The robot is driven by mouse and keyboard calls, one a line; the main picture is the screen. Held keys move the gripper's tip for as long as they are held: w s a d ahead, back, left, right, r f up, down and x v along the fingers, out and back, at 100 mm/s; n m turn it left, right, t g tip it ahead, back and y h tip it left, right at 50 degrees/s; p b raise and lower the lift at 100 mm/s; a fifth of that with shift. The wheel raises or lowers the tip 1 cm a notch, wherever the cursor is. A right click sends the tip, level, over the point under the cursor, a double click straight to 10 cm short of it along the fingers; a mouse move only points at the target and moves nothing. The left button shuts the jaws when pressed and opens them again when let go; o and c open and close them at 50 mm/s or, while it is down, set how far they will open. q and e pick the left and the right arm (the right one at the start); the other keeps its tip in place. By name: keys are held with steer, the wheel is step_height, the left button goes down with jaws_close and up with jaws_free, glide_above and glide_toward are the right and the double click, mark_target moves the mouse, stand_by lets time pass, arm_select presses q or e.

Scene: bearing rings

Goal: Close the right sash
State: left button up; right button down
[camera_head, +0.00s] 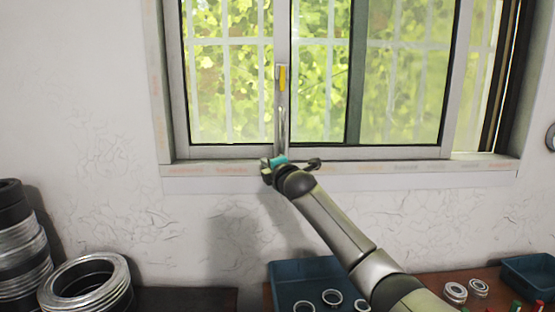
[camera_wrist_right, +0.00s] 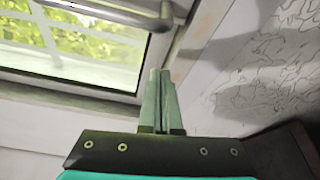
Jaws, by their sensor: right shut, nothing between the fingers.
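The right sash (camera_head: 460,75) is a grey-framed glass pane slid toward the left, with an open strip (camera_head: 485,75) between its right edge and the window frame. A slim upright handle bar (camera_head: 282,125) and a yellow piece (camera_head: 282,78) are on its left stile. My right gripper (camera_head: 270,164) is at the sill just below that stile, with the arm reaching up from the lower right. In the wrist view its fingers (camera_wrist_right: 159,75) are shut and empty, below a rounded metal bar (camera_wrist_right: 120,12) and apart from it. My left gripper is out of view.
The window sill (camera_head: 400,168) runs under the sashes. Below, a blue tray (camera_head: 290,268) with several rings, another blue tray (camera_head: 530,275), and loose rings (camera_head: 457,290) rest on a table. Stacked large rings (camera_head: 85,285) stand at the lower left. The white wall is clear.

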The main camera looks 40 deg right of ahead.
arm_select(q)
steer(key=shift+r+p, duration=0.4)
arm_select(e)
steer(key=shift+s+d+r, duration=0.1)
steer(key=shift+d+r, duration=0.05)
steer(key=shift+d, duration=0.8)
steer(key=shift+s+d+r, duration=0.1)
steer(key=shift+d+r, duration=0.05)
steer(key=shift+d, duration=0.8)
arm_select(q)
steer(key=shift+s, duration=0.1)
